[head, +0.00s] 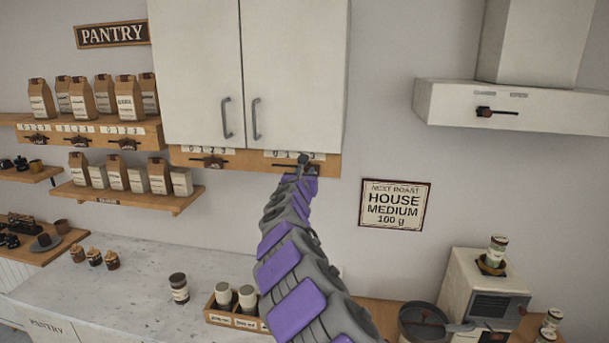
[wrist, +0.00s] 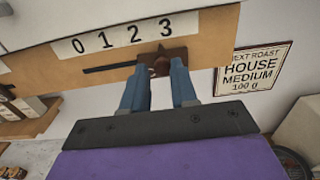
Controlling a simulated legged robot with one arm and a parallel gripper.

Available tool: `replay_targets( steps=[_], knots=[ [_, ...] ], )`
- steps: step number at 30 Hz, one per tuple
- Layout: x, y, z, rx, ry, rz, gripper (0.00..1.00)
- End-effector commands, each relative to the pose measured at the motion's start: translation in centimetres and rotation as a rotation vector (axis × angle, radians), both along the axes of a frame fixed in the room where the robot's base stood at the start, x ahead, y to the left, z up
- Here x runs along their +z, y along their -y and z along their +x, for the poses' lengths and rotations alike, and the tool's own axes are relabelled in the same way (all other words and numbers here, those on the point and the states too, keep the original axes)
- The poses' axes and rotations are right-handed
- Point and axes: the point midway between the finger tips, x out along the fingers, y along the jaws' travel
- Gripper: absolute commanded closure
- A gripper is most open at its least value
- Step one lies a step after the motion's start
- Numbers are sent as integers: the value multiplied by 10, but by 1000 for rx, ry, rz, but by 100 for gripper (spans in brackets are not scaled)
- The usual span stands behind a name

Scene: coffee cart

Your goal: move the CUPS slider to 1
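No CUPS label is readable.
The white cupboard (head: 295,75) stands just above the strip. A second slider (head: 209,161) is to the left on the same strip. A roast sign (head: 395,204) hangs at the right. Below are a counter (head: 135,285) and a box of cups (head: 210,313).

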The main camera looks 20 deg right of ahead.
Motion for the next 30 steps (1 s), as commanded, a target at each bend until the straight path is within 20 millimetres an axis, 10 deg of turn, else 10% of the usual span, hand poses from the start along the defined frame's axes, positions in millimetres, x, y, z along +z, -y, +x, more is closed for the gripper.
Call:
replay_targets(
  steps=[8,30],
  knots=[
    [-2,7,1,-2,0,5,100],
    [2,-28,25,5,-3,7,100]
  ],
)
